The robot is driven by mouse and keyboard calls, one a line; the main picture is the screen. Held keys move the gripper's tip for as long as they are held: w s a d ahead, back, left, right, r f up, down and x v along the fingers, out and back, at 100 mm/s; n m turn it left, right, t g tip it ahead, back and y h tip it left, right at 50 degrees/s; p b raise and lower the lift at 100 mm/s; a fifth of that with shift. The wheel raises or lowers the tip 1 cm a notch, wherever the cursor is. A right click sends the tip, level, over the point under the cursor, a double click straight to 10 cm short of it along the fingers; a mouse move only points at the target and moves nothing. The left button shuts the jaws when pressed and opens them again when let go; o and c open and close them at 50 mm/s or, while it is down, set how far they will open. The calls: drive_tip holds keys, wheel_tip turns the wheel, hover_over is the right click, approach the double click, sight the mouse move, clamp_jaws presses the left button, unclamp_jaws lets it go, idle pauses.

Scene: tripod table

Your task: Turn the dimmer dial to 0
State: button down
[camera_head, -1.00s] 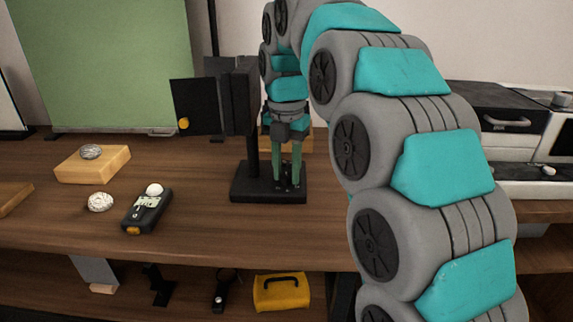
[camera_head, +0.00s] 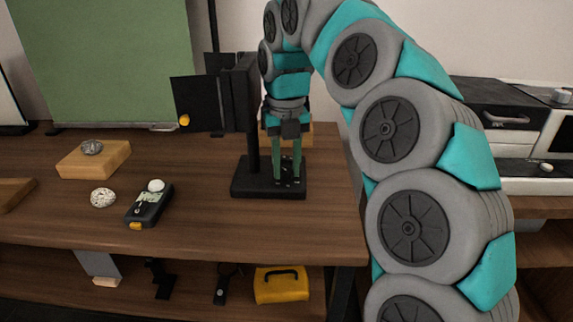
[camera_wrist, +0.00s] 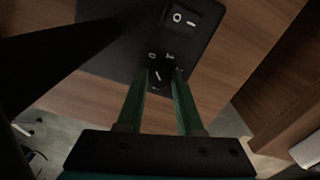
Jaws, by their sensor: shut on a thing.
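The dimmer dial (camera_wrist: 160,79) is a small black knob on the black base (camera_head: 250,187) of a lamp. A pale line marks its top, and pale numerals sit around it, too blurred to read surely. My gripper (camera_head: 287,180) points down at the right part of the base. In the wrist view its green fingers (camera_wrist: 162,72) stand on both sides of the dial, shut on it. The fingers hide part of the dial and its scale. A black rocker switch (camera_wrist: 181,17) with 0 and 1 marks lies beyond the dial on the same base.
The lamp's upright post (camera_head: 252,120) and dark panels (camera_head: 200,103) rise close to the left of my gripper. A wooden block (camera_head: 94,160), a white patterned stone (camera_head: 103,197) and a black meter (camera_head: 150,206) lie left on the table. The front right tabletop is clear.

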drive_tip(key=shift+n, duration=0.3)
idle(0.4)
drive_tip(key=c, duration=0.5)
unclamp_jaws()
drive_tip(key=shift+c, duration=0.2)
drive_tip(key=shift+r, duration=0.1)
